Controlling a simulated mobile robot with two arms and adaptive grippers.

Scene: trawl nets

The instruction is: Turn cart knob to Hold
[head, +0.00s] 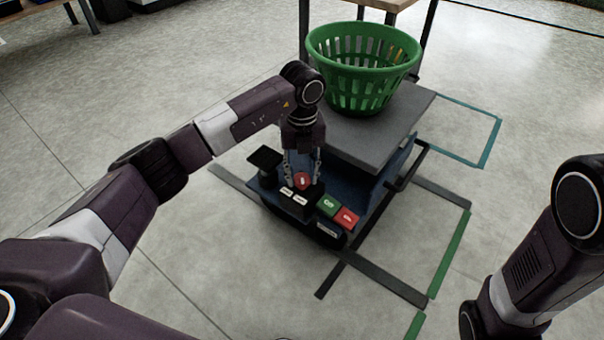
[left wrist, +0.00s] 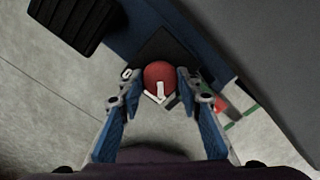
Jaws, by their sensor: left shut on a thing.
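The cart (head: 388,150) stands in the middle of the head view, with a blue body and a grey top. On its front control panel sits a red knob (head: 303,181) with a white mark. My left gripper (head: 302,172) reaches down from above and is shut on the knob, one finger on each side. In the left wrist view the red knob (left wrist: 160,78) lies between the two blue fingers (left wrist: 153,102), its white mark toward the lower middle. Small white labels (head: 293,195) sit by the knob, partly hidden by the fingers; I cannot read them.
A green Off button (head: 328,206) and a red button (head: 347,217) lie right of the knob. A green basket (head: 364,70) stands on the cart top. Dark and green tape (head: 450,250) marks the floor. A wooden table stands behind. Open floor lies left.

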